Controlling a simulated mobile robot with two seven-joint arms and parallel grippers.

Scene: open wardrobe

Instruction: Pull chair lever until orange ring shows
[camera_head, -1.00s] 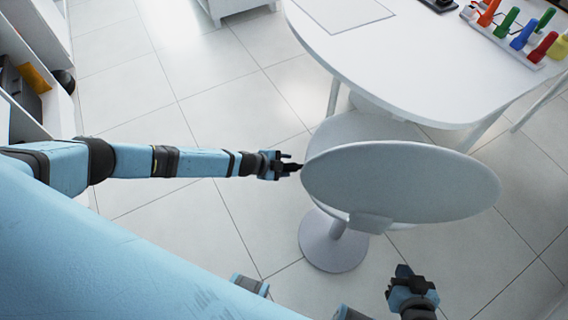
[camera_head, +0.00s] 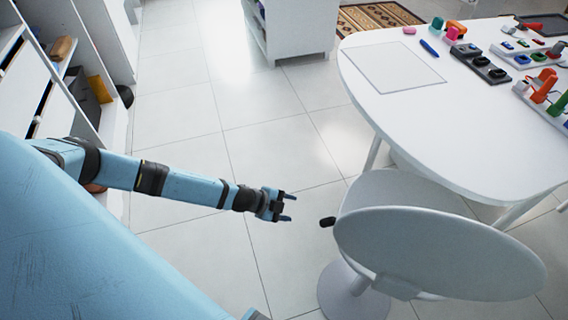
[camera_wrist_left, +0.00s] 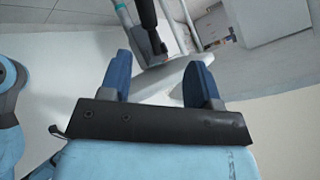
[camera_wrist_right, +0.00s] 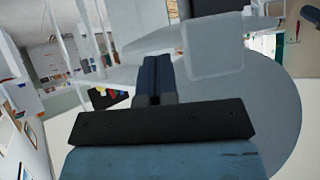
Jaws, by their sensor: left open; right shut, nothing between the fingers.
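The grey chair (camera_head: 435,250) stands by the white table, its oval back towards me. Its lever shows as a short black knob (camera_head: 327,221) at the left of the seat. My left gripper (camera_head: 289,207) is open and empty, left of the knob with a small gap. In the left wrist view a dark bar (camera_wrist_left: 147,18), probably the lever, is beyond the open fingers. I see no orange ring. My right gripper (camera_wrist_right: 158,78) shows only in its wrist view, shut and empty, with a grey disc-like chair part (camera_wrist_right: 270,110) beyond it.
The white table (camera_head: 440,110) holds a flat panel (camera_head: 391,67) and several coloured pieces. Open shelves (camera_head: 75,80) stand at the left and a white cabinet (camera_head: 300,25) at the back. The tiled floor (camera_head: 210,120) between shelves and chair is clear.

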